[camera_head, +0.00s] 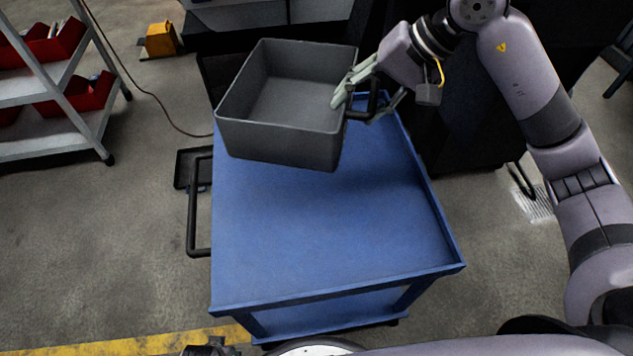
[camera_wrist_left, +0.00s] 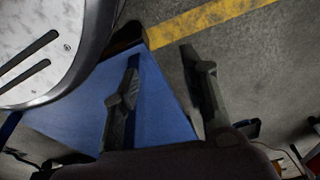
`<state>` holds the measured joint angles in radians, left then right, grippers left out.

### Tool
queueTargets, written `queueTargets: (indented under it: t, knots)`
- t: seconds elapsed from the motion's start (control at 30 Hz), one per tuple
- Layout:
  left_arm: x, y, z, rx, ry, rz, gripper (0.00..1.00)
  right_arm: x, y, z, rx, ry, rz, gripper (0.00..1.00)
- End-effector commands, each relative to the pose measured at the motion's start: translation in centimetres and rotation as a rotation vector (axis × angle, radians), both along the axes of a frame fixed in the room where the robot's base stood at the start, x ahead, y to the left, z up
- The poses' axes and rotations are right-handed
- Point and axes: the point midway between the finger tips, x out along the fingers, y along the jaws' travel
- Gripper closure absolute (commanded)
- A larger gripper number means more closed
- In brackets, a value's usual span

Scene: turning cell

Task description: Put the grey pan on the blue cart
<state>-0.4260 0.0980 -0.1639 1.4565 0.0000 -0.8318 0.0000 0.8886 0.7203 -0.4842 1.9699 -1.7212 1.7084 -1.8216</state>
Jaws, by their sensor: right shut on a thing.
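The grey pan (camera_head: 285,140) is a deep, empty rectangular box with a dark handle (camera_head: 373,95) on its right side. My right gripper (camera_head: 360,98) is shut on that handle. The pan is over the far part of the blue cart (camera_head: 320,235), slightly tilted, and its far left part reaches past the cart's edge. A soft shadow lies on the cart top beside it; the pan looks raised, but the gap is hard to judge. My left gripper (camera_wrist_left: 162,65) is open and empty in the left wrist view, low by the cart (camera_wrist_left: 165,115).
The cart's top is bare in its near half and has a low rim. A black push handle (camera_head: 193,210) sticks out on its left. A shelf rack with red bins (camera_head: 85,95) stands at the left. Dark machinery (camera_head: 460,130) stands behind and right of the cart.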

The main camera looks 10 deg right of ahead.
Motion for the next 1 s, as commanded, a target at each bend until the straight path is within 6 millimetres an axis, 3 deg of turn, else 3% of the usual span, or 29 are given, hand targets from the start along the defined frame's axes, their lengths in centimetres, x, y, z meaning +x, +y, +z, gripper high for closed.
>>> queueTargets:
  t: [0.17, 0.5, 0.63, 0.87, 1.0]
  knots:
    - [0.7, -0.1, 0.9, -0.001, -0.009, 0.001, 0.6, -0.1, 0.1, -3.5, 0.002, 0.007, -0.002, 0.91]
    - [2.0, -0.3, 3.1, -0.002, -0.021, 0.004, 0.6, -0.1, 0.1, -12.5, 0.004, 0.006, -0.001, 0.91]
    - [2.2, -0.3, 3.7, -0.002, -0.023, 0.005, 0.6, 0.0, 0.1, -14.5, 0.003, 0.003, -0.002, 0.91]
    - [2.4, -0.3, 4.0, -0.002, -0.026, 0.005, 0.6, 0.0, 0.1, -16.1, 0.004, 0.001, -0.002, 0.91]
    - [2.7, -0.3, 4.5, -0.003, -0.029, 0.006, 0.6, 0.0, 0.1, -18.3, 0.004, 0.004, -0.003, 0.91]
